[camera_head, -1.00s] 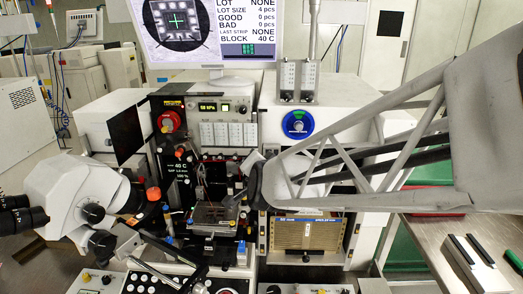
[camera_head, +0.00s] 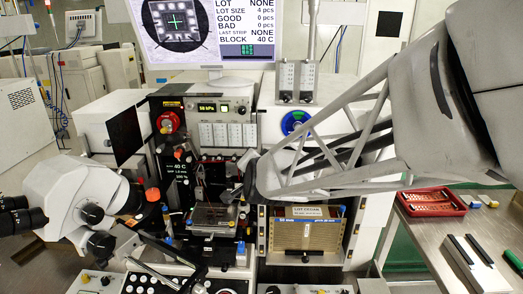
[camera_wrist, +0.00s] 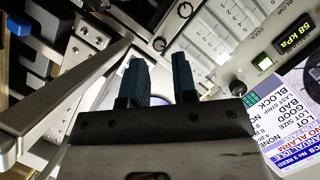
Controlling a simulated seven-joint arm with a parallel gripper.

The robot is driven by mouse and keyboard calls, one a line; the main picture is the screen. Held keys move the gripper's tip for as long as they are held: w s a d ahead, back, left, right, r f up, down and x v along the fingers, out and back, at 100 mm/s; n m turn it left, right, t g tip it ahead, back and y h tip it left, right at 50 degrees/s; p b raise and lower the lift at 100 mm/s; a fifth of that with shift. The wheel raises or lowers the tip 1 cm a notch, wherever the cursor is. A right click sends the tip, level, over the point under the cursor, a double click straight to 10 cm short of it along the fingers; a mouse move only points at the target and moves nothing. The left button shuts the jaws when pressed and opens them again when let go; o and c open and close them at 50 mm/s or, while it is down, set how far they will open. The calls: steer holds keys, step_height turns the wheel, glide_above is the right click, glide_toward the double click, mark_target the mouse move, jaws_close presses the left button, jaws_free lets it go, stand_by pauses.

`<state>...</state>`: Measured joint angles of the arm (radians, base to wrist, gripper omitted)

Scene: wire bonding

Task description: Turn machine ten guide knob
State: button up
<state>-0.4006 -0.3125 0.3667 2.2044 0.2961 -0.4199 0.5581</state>
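I cannot tell which knob is the guide knob. In the head view, a red round knob (camera_head: 168,122) is on the machine's left upright. In the wrist view, small dark knobs (camera_wrist: 160,44) sit on a metal panel beyond my fingers. My gripper (camera_wrist: 160,70) has its two dark fingers apart, with nothing between them. In the head view, the dark end of my arm is over the machine's middle, beside the work stage (camera_head: 213,217); the fingers cannot be made out there.
A white microscope (camera_head: 75,195) stands at left. A monitor (camera_head: 205,35) is at the back. A brown slotted magazine (camera_head: 308,233) sits below my arm. A red tray (camera_head: 432,203) rests on the right metal bench. Control panels with knobs line the front.

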steer(key=shift+x, duration=2.15)
jaws_close()
